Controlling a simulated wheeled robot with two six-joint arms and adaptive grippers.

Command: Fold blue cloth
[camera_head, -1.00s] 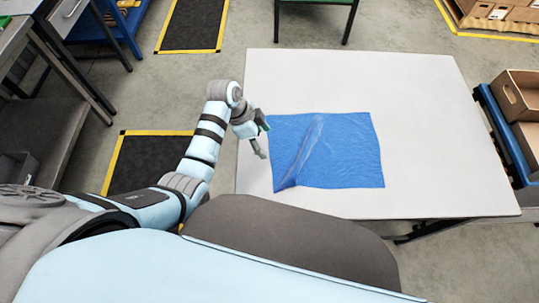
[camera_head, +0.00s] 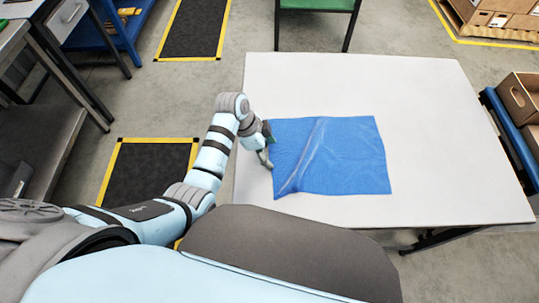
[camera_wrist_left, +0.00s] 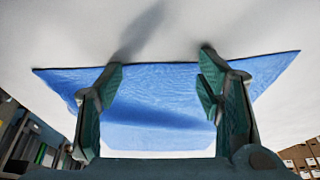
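The blue cloth (camera_head: 345,155) lies spread on the white table, roughly rectangular. A slanting crease or ridge runs across its left part, from the top edge to the lower left corner. My left gripper (camera_head: 269,148) is at the cloth's left edge, with its fingers apart. In the left wrist view, the two green-padded fingers of my left gripper (camera_wrist_left: 162,88) stand wide apart, with the cloth (camera_wrist_left: 160,110) showing between and beyond them. I cannot tell whether the fingers touch the cloth. My right gripper is not in view.
The white table (camera_head: 440,130) is bare around the cloth, with most free room to the right. A blue-framed cart with cardboard boxes (camera_head: 518,100) stands at the table's right side. A green-topped stand (camera_head: 318,5) is behind the table.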

